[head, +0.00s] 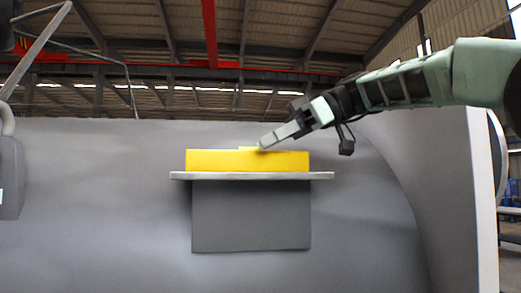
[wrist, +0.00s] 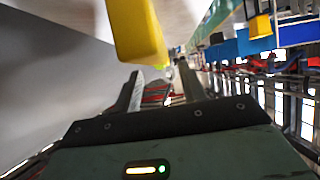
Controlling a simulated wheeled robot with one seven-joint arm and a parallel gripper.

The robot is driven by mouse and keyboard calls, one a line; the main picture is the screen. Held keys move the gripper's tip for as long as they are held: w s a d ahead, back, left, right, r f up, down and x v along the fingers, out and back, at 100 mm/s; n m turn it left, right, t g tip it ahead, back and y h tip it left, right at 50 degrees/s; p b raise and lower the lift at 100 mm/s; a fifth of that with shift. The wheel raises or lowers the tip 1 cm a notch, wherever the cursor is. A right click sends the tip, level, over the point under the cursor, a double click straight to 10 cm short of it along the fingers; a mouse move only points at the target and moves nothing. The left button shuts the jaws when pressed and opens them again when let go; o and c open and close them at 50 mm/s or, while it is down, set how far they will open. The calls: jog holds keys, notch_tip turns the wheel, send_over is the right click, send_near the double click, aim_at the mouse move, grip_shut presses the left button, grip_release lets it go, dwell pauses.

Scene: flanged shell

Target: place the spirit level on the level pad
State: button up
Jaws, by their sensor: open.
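A yellow bar, which looks like the spirit level (head: 220,161), lies level along a light grey ledge (head: 320,176), which I take for the level pad. A small paler yellow piece shows at its top edge, beside my fingertips. My gripper (head: 264,143) reaches in from the upper right, its tips at the bar's top edge; I cannot tell whether they touch it. In the wrist view, my gripper (wrist: 160,74) has its two fingers apart. One end of the yellow bar (wrist: 138,30) shows above and beyond the fingertips, its other end cut off by the frame.
A dark grey block (head: 250,216) is under the ledge, against the large grey curved shell (head: 90,205). A raised flange edge (head: 483,200) stands at the right. The space above the bar, left of my arm, is clear.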

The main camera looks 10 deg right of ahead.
jog(key=shift+b+v, duration=0.35)
jog(key=shift+v, duration=2.05)
jog(key=shift+s+f, duration=0.1)
